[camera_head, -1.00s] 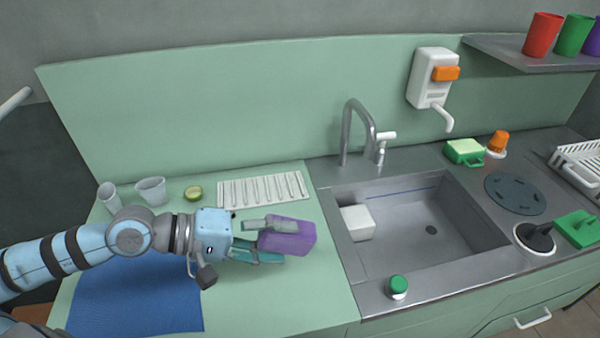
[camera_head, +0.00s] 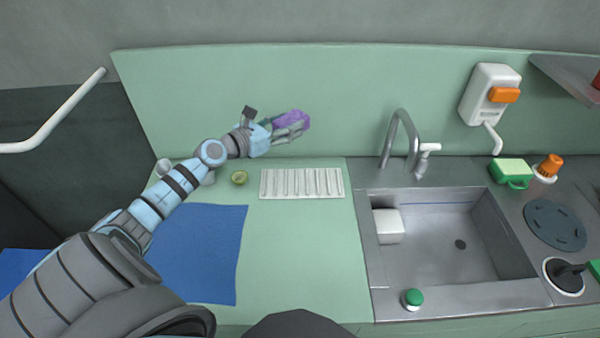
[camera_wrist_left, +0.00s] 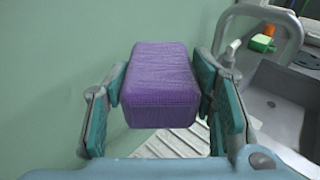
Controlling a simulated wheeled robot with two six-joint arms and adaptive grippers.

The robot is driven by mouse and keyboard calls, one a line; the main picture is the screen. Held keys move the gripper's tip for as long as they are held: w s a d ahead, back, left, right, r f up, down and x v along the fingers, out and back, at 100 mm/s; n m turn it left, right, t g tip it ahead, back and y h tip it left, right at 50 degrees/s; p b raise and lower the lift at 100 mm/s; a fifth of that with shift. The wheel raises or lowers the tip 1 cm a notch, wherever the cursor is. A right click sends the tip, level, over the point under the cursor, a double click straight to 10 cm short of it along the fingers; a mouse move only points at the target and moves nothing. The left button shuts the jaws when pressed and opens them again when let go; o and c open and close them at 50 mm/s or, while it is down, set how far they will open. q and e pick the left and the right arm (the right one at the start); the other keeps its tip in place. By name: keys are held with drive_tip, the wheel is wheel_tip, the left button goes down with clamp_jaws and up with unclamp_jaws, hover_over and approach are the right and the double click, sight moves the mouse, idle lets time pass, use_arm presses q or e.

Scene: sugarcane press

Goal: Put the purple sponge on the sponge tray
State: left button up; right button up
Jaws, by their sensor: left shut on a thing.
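The purple sponge (camera_head: 292,120) is held in my left gripper (camera_head: 284,129), raised above the back of the counter in front of the green wall panel. In the left wrist view the sponge (camera_wrist_left: 160,84) sits between the two teal fingers, which touch its sides. The white ribbed tray (camera_head: 302,195) lies flat and empty on the counter, in front of and below the gripper. Part of the tray (camera_wrist_left: 172,146) shows beneath the sponge in the left wrist view. My right gripper is not in view.
A halved lime (camera_head: 239,177) lies left of the tray; clear cups (camera_head: 165,168) are partly behind my arm. A blue mat (camera_head: 205,255) covers the front left.

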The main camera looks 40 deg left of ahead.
sight(287, 186)
use_arm(q)
wheel_tip(287, 186, down, 20)
drive_tip(key=b, duration=1.3)
drive_tip(key=shift+a+f, duration=0.1)
drive_tip(key=shift+f, duration=0.05)
drive_tip(key=o, duration=1.5)
